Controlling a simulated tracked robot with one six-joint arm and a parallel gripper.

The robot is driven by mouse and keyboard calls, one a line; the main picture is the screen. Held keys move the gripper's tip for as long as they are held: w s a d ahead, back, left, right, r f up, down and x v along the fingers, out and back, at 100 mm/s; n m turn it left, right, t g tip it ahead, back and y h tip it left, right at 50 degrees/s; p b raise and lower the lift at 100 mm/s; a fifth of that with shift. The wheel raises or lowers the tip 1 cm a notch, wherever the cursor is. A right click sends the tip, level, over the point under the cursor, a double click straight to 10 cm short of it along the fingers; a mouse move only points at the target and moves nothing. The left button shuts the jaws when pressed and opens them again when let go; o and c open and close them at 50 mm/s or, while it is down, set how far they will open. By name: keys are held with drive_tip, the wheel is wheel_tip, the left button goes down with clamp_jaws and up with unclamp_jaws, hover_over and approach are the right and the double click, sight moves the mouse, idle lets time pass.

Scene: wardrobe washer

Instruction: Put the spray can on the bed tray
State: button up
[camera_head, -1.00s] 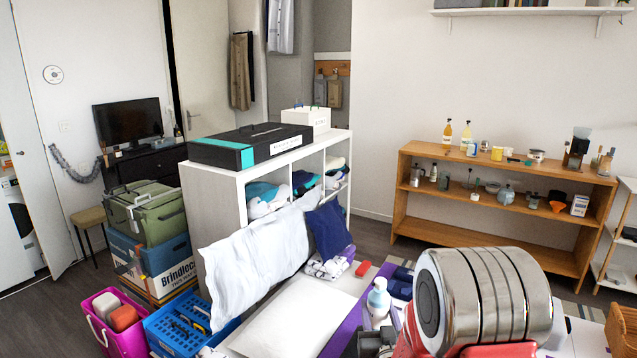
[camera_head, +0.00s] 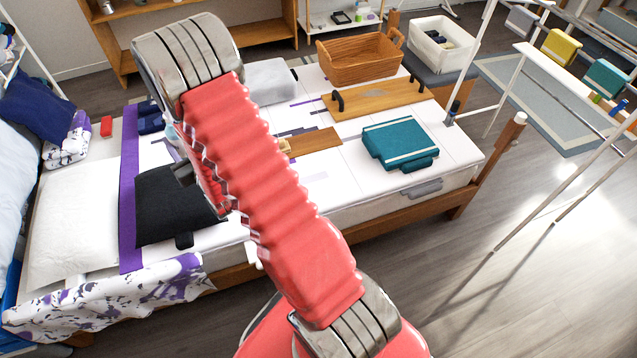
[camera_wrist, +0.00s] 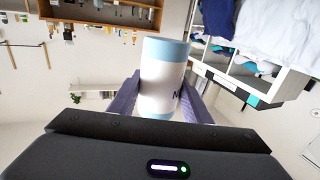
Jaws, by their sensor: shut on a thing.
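My gripper (camera_wrist: 158,92) is shut on the spray can (camera_wrist: 163,75), a white cylinder with pale blue bands and dark lettering, in the wrist view. One finger is on each side of the can. In the head view my red arm hides most of the gripper, and I cannot make out the can clearly. The bed tray (camera_head: 378,99), a wooden board with black handles, lies on the far part of the bed, to the right of my arm.
A wicker basket (camera_head: 358,60) stands behind the tray and a teal folded item (camera_head: 398,142) lies in front of it. A drying rack (camera_head: 545,185) stands at right.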

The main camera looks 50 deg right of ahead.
drive_tip(key=s+d+f+m+g+h, duration=0.1)
drive_tip(key=s+d+f+m+h, duration=0.1)
drive_tip(key=s+d+f, duration=0.5)
drive_tip(key=s+d+f+m+g+h, duration=0.1)
drive_tip(key=s+d+f+h, duration=0.2)
drive_tip(key=s+d+f, duration=0.5)
drive_tip(key=s+d+f+m+g+h, duration=0.1)
drive_tip(key=s+d+f, duration=0.6)
drive_tip(key=d, duration=1.4)
drive_tip(key=shift+s+d+f+m+g+h, duration=0.15)
drive_tip(key=shift+s+f+m+g+h, duration=0.2)
drive_tip(key=shift+m+h, duration=0.6)
drive_tip(key=shift+f, duration=0.15)
drive_tip(key=shift+f, duration=2.8)
drive_tip(key=shift+f, duration=0.1)
drive_tip(key=shift+f, duration=1.8)
drive_tip(key=shift+f, duration=0.15)
